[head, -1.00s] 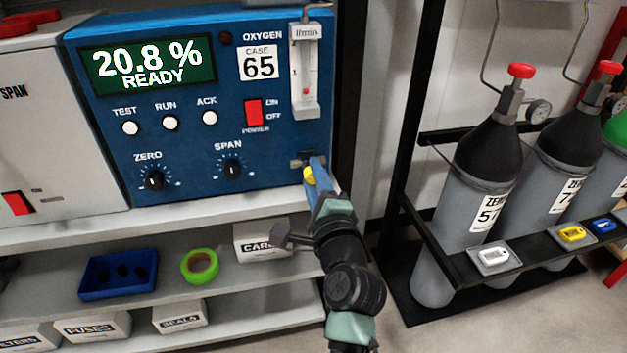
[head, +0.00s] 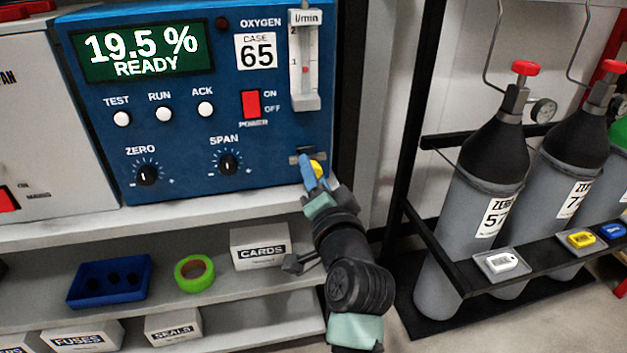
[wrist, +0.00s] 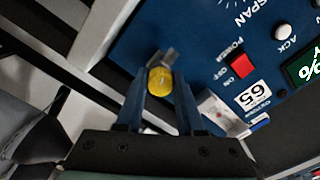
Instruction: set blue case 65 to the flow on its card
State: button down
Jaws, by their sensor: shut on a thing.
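Blue case 65 (head: 190,130) stands on the shelf in the head view, with its display reading 19.5 % READY. Its flow tube (head: 304,88), marked l/min, is at the upper right; the red float sits a little below the 1 mark. My gripper (head: 309,170) is at the case's lower right, below the tube. It is shut on a yellow knob (head: 318,168), which the wrist view shows between the fingertips (wrist: 160,82). The case's number label (wrist: 248,96) and red power switch also show there. I see no flow card on the case.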

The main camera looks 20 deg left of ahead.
jog(key=n+b, duration=0.1)
jog(key=n, duration=0.1)
jog(key=n+b, duration=0.1)
jog(key=n, duration=0.1)
jog(key=shift+f+n, duration=0.2)
jog(key=shift+n, duration=0.1)
jog(key=n+b, duration=0.2)
jog(key=n, duration=0.1)
jog(key=shift+n+b, duration=0.3)
jog(key=shift+n, duration=0.1)
jog(key=n+b, duration=0.2)
jog(key=n, duration=0.2)
jog(key=shift+r+n+b, duration=0.1)
jog(key=shift+n+b, duration=1)
jog(key=shift+n, duration=0.9)
jog(key=c, duration=0.5)
grip_release()
